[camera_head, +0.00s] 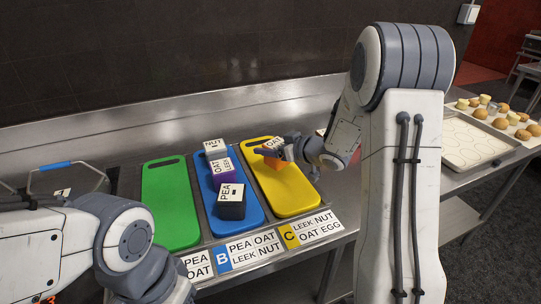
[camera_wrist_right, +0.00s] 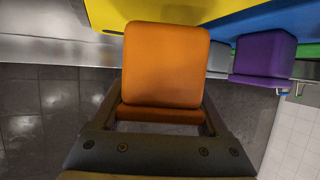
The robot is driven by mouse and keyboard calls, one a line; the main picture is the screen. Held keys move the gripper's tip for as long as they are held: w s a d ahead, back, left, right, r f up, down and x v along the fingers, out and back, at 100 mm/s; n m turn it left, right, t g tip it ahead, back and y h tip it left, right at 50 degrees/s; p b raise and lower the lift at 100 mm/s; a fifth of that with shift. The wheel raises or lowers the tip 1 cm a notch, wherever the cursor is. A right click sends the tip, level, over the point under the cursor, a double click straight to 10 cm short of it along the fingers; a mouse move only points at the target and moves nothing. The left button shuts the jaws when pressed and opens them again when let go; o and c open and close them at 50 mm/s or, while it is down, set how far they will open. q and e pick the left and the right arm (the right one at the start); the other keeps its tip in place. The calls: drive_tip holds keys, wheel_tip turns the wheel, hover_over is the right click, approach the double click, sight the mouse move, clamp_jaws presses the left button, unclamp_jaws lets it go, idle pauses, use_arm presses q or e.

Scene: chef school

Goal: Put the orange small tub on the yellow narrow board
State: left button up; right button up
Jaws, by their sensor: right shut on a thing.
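The orange small tub (camera_wrist_right: 165,65) fills the middle of the right wrist view, between the fingers of my right gripper (camera_wrist_right: 160,125). In the head view the orange tub (camera_head: 276,163) is partly hidden by my right gripper (camera_head: 280,152), which is shut on it. They are over the upper part of the yellow narrow board (camera_head: 290,195). I cannot tell whether the tub touches the board. My left arm comes in at the lower left of the head view, and its gripper is not visible.
A blue board (camera_head: 246,217) holds a black tub (camera_head: 231,205), a purple tub (camera_head: 222,172) and another white-topped tub (camera_head: 215,148). A green board (camera_head: 170,205) at left is empty. Label cards (camera_head: 254,245) lie along the front.

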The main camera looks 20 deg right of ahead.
drive_tip(key=shift+f, duration=1.25)
drive_tip(key=shift+f, duration=0.1)
drive_tip(key=o, duration=1.5)
drive_tip(key=shift+f, duration=0.1)
drive_tip(key=shift+s+d+r, duration=0.2)
drive_tip(key=shift+s+r, duration=0.05)
drive_tip(key=shift+r, duration=0.05)
drive_tip(key=v, duration=1.1)
drive_tip(key=shift+s+d+p, duration=0.1)
drive_tip(key=shift+s+p, duration=0.15)
drive_tip(key=shift+p, duration=0.05)
